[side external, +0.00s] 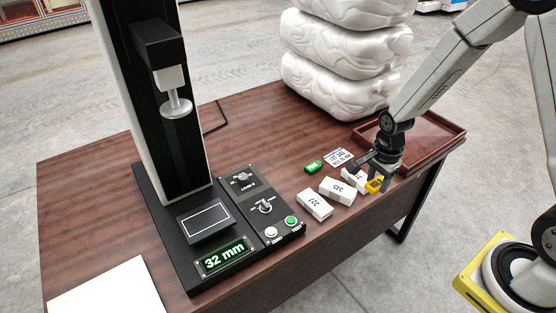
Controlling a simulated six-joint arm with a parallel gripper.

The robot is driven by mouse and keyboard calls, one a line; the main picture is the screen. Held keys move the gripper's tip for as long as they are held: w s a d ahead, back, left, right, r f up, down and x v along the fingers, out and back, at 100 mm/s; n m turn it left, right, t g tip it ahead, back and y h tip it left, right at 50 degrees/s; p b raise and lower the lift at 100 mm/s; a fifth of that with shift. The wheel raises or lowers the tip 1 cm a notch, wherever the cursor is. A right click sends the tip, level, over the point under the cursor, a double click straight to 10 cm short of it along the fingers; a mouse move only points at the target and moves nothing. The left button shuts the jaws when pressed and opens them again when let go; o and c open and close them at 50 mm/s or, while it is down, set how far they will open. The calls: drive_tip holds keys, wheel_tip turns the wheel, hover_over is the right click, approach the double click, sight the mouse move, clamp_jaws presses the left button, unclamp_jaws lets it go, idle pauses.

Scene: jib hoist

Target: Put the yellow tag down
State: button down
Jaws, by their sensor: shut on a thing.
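A small yellow tag (374,186) is at my gripper (376,178), near the front right part of the table. My gripper points down and is shut on the yellow tag. The tag is at or just above the table beside a white numbered block (355,177); I cannot tell whether it touches the wood. Part of the tag is hidden by the fingers.
White blocks marked 345 (337,191) and 327 (314,204) lie close by. A green tag (313,167) and a printed card (340,157) lie behind. A brown tray (440,132) is right. A black machine (225,225) reading 32 mm stands left.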

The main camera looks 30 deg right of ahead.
drive_tip(key=w+f, duration=0.4)
drive_tip(key=w, duration=0.4)
hover_over(337, 188)
drive_tip(key=s, duration=0.2)
wheel_tip(337, 188, down, 4)
drive_tip(key=shift+w+r, duration=0.1)
drive_tip(key=shift+w, duration=0.05)
drive_tip(key=shift+w+f, duration=0.55)
drive_tip(key=shift+f, duration=0.1)
drive_tip(key=shift+w+f, duration=0.15)
drive_tip(key=shift+f, duration=0.05)
drive_tip(key=shift+w+f, duration=0.1)
drive_tip(key=shift+f, duration=1.5)
drive_tip(key=shift+f, duration=0.15)
drive_tip(key=shift+c, duration=1.1)
unclamp_jaws()
